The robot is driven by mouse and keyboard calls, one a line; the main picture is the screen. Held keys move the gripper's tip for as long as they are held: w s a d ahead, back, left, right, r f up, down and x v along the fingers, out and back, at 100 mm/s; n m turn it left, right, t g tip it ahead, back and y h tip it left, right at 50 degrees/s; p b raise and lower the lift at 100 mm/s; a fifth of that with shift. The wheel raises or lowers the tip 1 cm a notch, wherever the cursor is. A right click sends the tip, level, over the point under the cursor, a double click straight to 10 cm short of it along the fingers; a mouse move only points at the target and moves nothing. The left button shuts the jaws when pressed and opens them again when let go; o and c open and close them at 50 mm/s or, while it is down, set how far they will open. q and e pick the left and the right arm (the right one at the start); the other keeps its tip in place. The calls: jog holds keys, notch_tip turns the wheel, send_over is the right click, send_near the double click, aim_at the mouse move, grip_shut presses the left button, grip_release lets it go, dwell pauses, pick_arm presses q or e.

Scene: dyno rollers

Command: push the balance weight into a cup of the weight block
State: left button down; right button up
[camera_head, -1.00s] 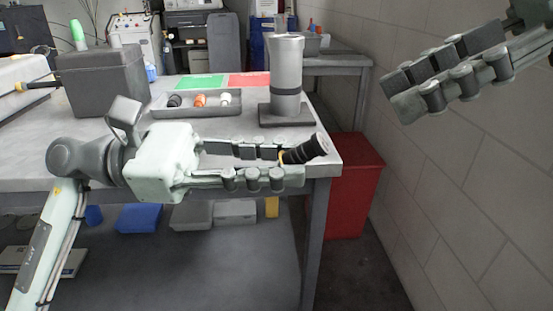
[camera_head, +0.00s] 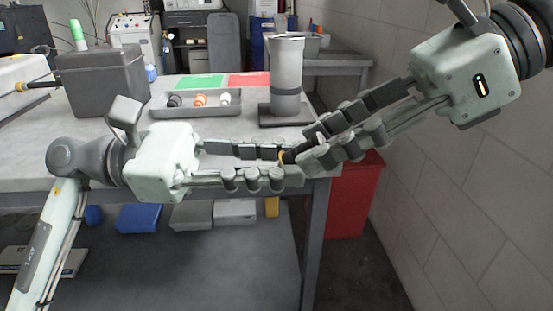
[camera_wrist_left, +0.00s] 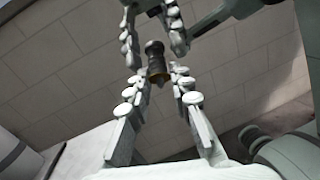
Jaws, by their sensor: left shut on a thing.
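A black ridged cylinder with a yellow ring (camera_head: 287,157) is held in my left gripper (camera_head: 283,165), past the table's front right corner. It also shows in the left wrist view (camera_wrist_left: 156,60), between the fingers of both grippers. My left gripper is shut on its yellow-ringed end. My right gripper (camera_head: 305,150) comes in from the upper right. Its fingers lie on either side of the cylinder's far end, with gaps, and hide most of it in the head view. No balance weight or cupped weight block can be clearly identified.
On the table (camera_head: 90,150) stand a shallow grey tray (camera_head: 205,113) with black, orange and white pieces, a tall grey cylinder (camera_head: 286,65) on a dark base, and a dark grey box (camera_head: 103,82). A red bin (camera_head: 350,205) stands right of the table, near the wall.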

dwell(0.7)
grip_shut()
pick_arm(q)
jog(key=c, duration=1.3)
grip_release()
jog(key=a, duration=0.5)
jog(key=w+a, duration=0.1)
jog(key=a, duration=0.2)
jog(key=shift+w+f, duration=0.1)
pick_arm(e)
jog(key=shift+f, duration=0.1)
